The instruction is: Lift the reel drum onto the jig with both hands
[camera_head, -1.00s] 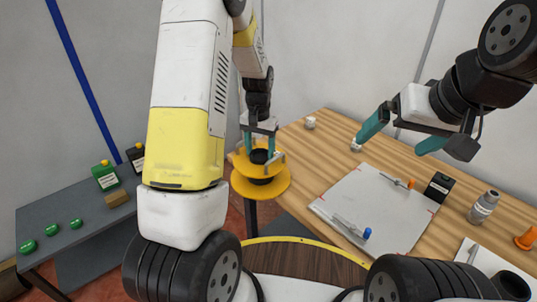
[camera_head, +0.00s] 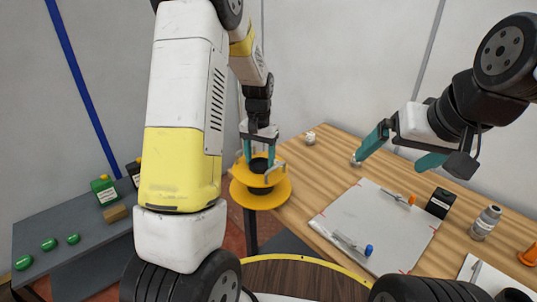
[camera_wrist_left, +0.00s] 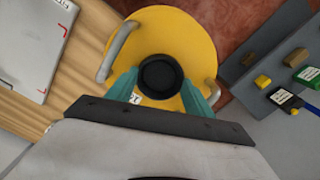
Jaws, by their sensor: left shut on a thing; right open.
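The yellow reel drum (camera_head: 262,194) has two round flanges, a black hub and grey bar handles. My left gripper (camera_head: 258,158) is over it and shut on it, and the drum hangs beside the left edge of the wooden table. In the left wrist view the drum (camera_wrist_left: 190,45) lies below my left gripper (camera_wrist_left: 160,90), with the black hub between the teal fingers. My right gripper (camera_head: 400,155) is open and empty above the table, apart from the drum. The white board (camera_head: 372,225) with red corner marks may be the jig; I cannot tell.
On the wooden table (camera_head: 335,150) stand a black box (camera_head: 440,202), a grey bottle (camera_head: 485,222) and an orange cone (camera_head: 530,253). Orange and blue-ended tools lie on the board. A grey bench (camera_head: 85,245) at left holds green parts and bottles.

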